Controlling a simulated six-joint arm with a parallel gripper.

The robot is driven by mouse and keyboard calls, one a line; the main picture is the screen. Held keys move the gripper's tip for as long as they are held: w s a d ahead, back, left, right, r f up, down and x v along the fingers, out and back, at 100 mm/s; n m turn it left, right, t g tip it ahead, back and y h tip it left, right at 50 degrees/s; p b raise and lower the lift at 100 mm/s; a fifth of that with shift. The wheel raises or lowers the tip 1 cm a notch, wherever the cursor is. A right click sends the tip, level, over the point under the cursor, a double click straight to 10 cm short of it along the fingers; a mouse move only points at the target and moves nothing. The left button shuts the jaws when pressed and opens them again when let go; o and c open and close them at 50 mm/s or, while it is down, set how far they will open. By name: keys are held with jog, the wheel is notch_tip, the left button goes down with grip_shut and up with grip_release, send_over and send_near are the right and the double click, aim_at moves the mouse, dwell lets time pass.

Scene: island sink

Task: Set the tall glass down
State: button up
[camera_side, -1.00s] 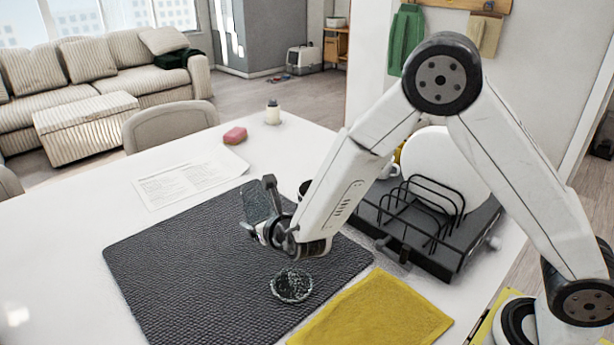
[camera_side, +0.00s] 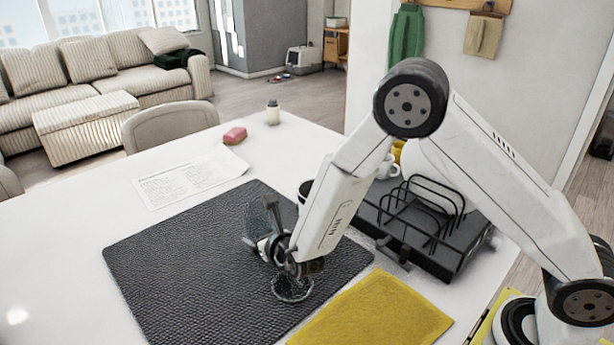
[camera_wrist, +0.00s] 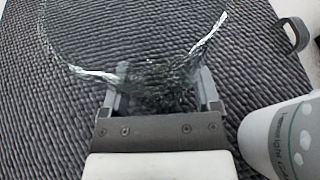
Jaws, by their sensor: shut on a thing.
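My gripper (camera_side: 268,246) is shut on the tall glass (camera_side: 262,218), low over the dark textured mat (camera_side: 160,270). The glass is clear and hard to make out. I cannot tell whether its base touches the mat. In the wrist view the glass (camera_wrist: 163,78) shows between the two fingers (camera_wrist: 161,88), with the mat behind it. A second clear glass (camera_side: 292,289) stands on the mat just below and right of my gripper in the side view, partly hidden by the wrist.
A black dish rack (camera_side: 425,245) stands right of the mat. A yellow cloth (camera_side: 372,312) lies in front of it. A white printed cylindrical thing (camera_wrist: 285,140) is close on the right in the wrist view. The mat's left part is clear.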

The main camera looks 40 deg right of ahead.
jog(key=shift+f, duration=0.2)
jog(key=o, duration=1.3)
jog(key=shift+c, duration=0.2)
jog(key=shift+v, duration=3.9)
jog(key=shift+a, duration=0.1)
